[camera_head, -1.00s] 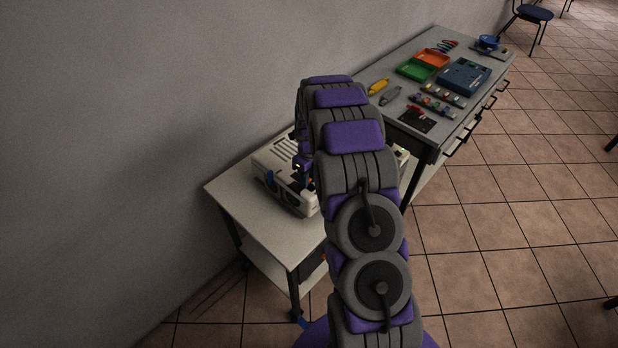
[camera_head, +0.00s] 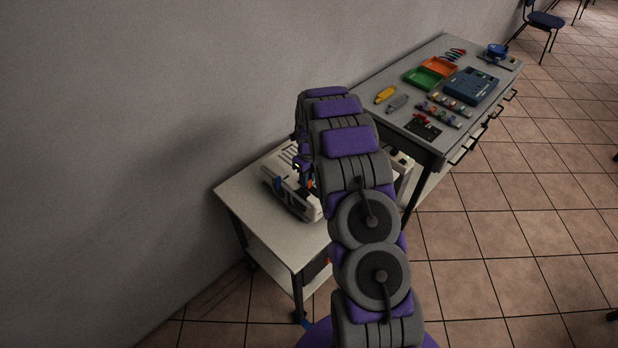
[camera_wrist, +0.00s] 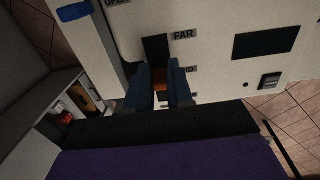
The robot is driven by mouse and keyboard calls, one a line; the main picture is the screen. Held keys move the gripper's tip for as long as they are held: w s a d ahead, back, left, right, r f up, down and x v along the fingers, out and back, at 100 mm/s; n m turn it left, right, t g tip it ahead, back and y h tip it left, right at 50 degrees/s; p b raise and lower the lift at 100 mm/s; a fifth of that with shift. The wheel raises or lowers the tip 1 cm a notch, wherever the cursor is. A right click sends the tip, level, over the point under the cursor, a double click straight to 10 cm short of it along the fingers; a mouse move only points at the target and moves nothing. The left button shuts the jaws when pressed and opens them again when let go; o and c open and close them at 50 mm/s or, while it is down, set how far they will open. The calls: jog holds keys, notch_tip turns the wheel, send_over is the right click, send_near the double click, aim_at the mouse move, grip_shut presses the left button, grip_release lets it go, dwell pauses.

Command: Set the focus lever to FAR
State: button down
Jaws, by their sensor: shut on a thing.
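The white device (camera_head: 283,183) stands on a low cart, partly hidden behind my arm in the head view. In the wrist view its pale panel (camera_wrist: 215,70) has a dark upright slot (camera_wrist: 155,48) with a FAR label (camera_wrist: 183,35) beside its upper end. A lower label, partly covered by a finger, ends in "D". My gripper (camera_wrist: 158,87) has its two blue-grey fingers on either side of the orange focus lever (camera_wrist: 160,78) and is shut on it. The lever is below the FAR label, about level with the lower label. Its base is hidden between the fingers.
A blue handle (camera_wrist: 73,13) juts from the panel near an "OPEN" label. The low cart (camera_head: 245,205) stands against the wall. A workbench (camera_head: 400,118) beyond it holds trays and small parts.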

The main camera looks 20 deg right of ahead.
jog(key=shift+s+a+f, duration=0.15)
jog(key=shift+s+f, duration=0.1)
jog(key=shift+f, duration=0.3)
jog(key=c, duration=1.3)
grip_release()
jog(key=shift+c, duration=0.2)
jog(key=o, duration=0.3)
jog(key=shift+s+a+f, duration=0.1)
jog(key=shift+s+a, duration=0.1)
jog(key=shift+a, duration=0.1)
jog(key=shift+o, duration=0.2)
jog(key=shift+d, duration=0.1)
jog(key=shift+d+f, duration=0.1)
jog(key=shift+w+d, duration=0.2)
jog(key=shift+d, duration=0.15)
jog(key=shift+w+a+r, duration=0.1)
jog(key=shift+w+r, duration=0.15)
jog(key=shift+w, duration=0.15)
notch_tip(320, 180, up, 17)
jog(key=d+p, duration=0.1)
jog(key=shift+w, duration=0.3)
